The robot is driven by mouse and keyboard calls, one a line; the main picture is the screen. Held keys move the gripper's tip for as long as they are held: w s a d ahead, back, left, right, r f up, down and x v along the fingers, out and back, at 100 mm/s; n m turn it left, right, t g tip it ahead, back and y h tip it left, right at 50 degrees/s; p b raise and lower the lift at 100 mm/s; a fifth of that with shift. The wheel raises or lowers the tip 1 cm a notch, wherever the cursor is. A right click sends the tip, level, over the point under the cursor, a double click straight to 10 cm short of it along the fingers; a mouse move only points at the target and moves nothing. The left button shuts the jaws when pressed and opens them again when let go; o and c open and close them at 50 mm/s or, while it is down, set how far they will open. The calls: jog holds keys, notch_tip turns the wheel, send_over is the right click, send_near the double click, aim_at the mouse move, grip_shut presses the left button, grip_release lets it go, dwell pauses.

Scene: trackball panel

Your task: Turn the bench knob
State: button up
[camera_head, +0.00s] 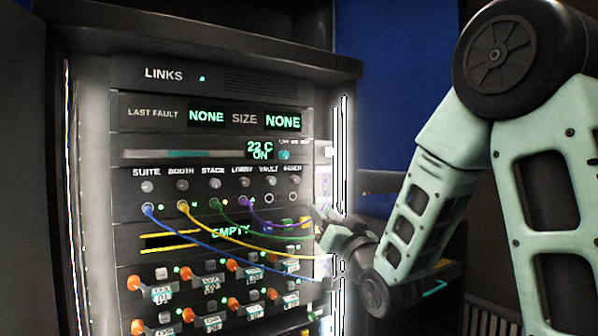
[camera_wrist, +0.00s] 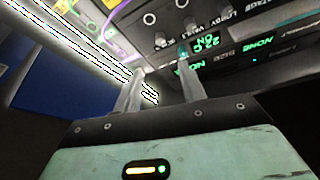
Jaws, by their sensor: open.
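No label reading "bench" is legible in either view. A row of small grey knobs runs under the names SUITE, BOOTH, STAGE, LOBBY, VAULT and one blurred name; the SUITE knob (camera_head: 147,186) is leftmost. The last knob of the row (camera_head: 292,182) is at the right. A small round teal control (camera_head: 284,155) sits beside the "22 C ON" display (camera_head: 260,150). My gripper (camera_head: 318,222) is at the rack's right edge, partly blurred. In the wrist view my gripper (camera_wrist: 160,82) is open with nothing between its fingers; a grey knob (camera_wrist: 192,26) shows beyond the right finger.
Blue (camera_head: 200,235), yellow (camera_head: 186,212), green (camera_head: 225,212) and purple (camera_head: 245,205) cables hang across the rack front towards my gripper. Orange-handled controls (camera_head: 136,283) with tags fill the lower rows. A bright vertical strip (camera_head: 344,150) edges the rack.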

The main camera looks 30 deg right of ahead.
aim_at(297, 182)
jog(key=p+x, duration=1.2)
jog(key=x, duration=0.2)
jog(key=shift+w+r, duration=0.15)
jog(key=shift+w, duration=0.25)
grip_shut()
